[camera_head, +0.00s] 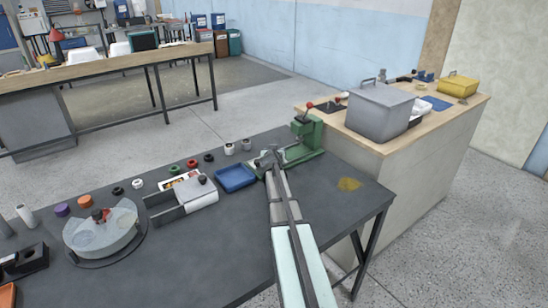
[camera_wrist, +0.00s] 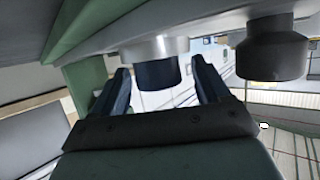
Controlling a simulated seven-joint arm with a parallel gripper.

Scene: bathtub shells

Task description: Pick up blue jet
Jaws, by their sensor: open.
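In the wrist view a dark blue round piece (camera_wrist: 161,74), likely the blue jet, hangs under a silver collar (camera_wrist: 160,46). My gripper (camera_wrist: 159,66) is open, with one finger on each side of this piece; small gaps show between it and the fingers. In the head view my gripper (camera_head: 268,158) is at the front left of the green press (camera_head: 308,137), close to it. The blue piece cannot be made out in the head view there.
A blue tray (camera_head: 236,179) lies just left of my gripper. Several small coloured rings, a grey clamp-like fixture (camera_head: 187,199) and a round grey holder (camera_head: 100,232) are further left. A wooden-topped counter with a grey box (camera_head: 379,110) stands right of the press.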

